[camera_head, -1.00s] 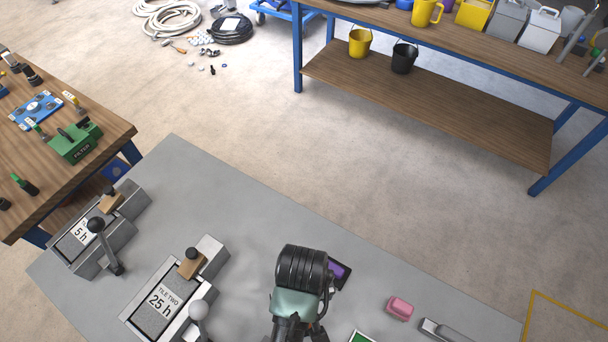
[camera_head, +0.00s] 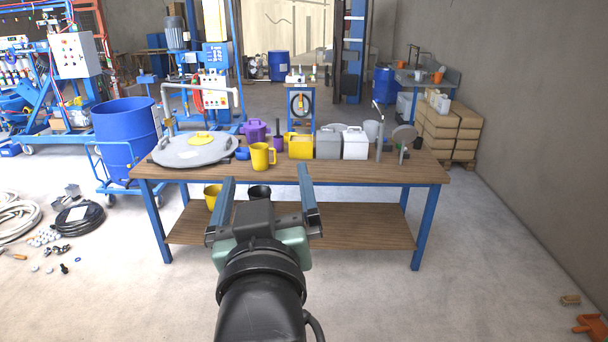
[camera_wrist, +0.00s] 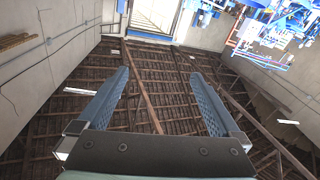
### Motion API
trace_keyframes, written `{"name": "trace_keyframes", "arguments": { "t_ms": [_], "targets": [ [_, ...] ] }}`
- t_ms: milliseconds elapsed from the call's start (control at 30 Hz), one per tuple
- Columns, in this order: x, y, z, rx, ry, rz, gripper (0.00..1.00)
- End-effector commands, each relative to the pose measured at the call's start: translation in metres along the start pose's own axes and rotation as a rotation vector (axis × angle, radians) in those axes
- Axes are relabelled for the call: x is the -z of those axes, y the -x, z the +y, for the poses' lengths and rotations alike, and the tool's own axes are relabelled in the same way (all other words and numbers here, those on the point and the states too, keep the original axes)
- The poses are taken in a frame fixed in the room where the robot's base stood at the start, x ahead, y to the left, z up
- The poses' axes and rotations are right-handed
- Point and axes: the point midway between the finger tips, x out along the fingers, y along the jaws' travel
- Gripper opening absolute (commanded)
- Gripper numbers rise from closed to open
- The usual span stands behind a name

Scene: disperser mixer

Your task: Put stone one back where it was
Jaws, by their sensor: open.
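My gripper (camera_head: 267,190) is raised in front of the wooden workbench in the head view, open, with nothing between its two blue fingers. In the wrist view my gripper (camera_wrist: 165,95) also shows open and empty, facing the roof beams and upper walls. No stone that I can identify shows in either current view. The grey table with the tile blocks is out of the head view now.
The workbench (camera_head: 350,176) holds a round grey lid (camera_head: 195,150), a yellow mug (camera_head: 262,157) and several canisters. A blue drum (camera_head: 127,137) stands left of it. Hoses and small loose parts lie on the floor at left. The floor at right is mostly clear.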

Motion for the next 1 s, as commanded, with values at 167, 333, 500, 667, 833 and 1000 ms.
{"name": "trace_keyframes", "arguments": {
  "t_ms": [167, 333, 500, 667, 833, 1000],
  "targets": [
    [0.144, 0.052, 0.05, -0.105, -0.081, 0.45, 1.0],
    [0.208, 0.102, 0.071, -0.144, -0.118, 0.697, 1.0],
    [0.223, 0.117, 0.075, -0.151, -0.127, 0.762, 1.0],
    [0.223, 0.117, 0.075, -0.151, -0.126, 0.759, 1.0],
    [0.219, 0.116, 0.074, -0.15, -0.126, 0.757, 1.0],
    [0.219, 0.116, 0.074, -0.15, -0.126, 0.756, 0.96]
  ]
}}
